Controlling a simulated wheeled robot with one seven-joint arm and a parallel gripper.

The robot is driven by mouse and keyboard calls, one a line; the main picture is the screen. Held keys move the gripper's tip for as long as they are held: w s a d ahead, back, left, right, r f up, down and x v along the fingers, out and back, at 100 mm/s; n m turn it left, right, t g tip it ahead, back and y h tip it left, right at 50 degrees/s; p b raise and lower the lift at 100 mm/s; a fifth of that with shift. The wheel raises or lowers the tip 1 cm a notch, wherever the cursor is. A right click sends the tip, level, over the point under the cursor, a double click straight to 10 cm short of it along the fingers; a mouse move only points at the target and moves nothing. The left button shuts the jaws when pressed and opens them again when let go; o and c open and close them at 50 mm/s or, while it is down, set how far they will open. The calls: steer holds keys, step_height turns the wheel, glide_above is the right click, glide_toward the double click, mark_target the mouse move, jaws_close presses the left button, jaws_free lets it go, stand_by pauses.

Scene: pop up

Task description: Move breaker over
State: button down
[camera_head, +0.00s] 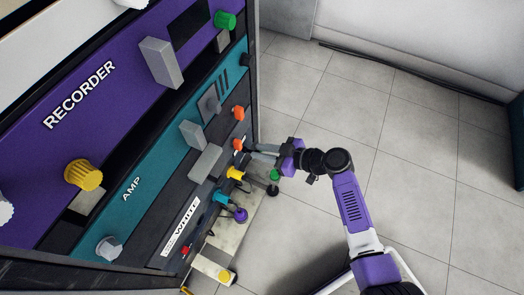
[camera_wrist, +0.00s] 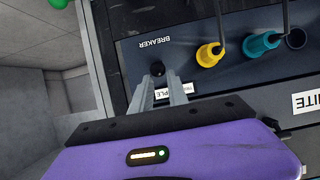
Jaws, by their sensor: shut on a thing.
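The breaker (camera_wrist: 158,69) is a small black knob or lever on a dark panel, beside an upside-down BREAKER label (camera_wrist: 154,42) in the wrist view. My gripper (camera_wrist: 161,88) has its two grey fingers on either side of the breaker, shut on it. A white tag partly shows between the fingers. In the head view my gripper (camera_head: 256,152) reaches left to the rack's lower front panel. The breaker itself is hidden or too small to make out there.
Yellow (camera_wrist: 209,54) and teal (camera_wrist: 260,44) plugs with cables sit beside the breaker, next to an empty round socket (camera_wrist: 296,38). The rack (camera_head: 150,140) carries purple RECORDER and teal AMP units with several knobs. Tiled floor (camera_head: 400,130) to the right is clear.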

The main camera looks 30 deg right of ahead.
steer(key=shift+r, duration=0.1)
steer(key=shift+w+a+r, duration=0.15)
steer(key=shift+w+r, duration=0.05)
steer(key=shift+r, duration=0.3)
steer(key=c, duration=1.7)
jaws_free()
steer(key=p+v, duration=0.3)
steer(key=v, duration=0.4)
steer(key=shift+s+d+r, duration=0.15)
steer(key=shift+s+d, duration=0.05)
steer(key=shift+s, duration=0.15)
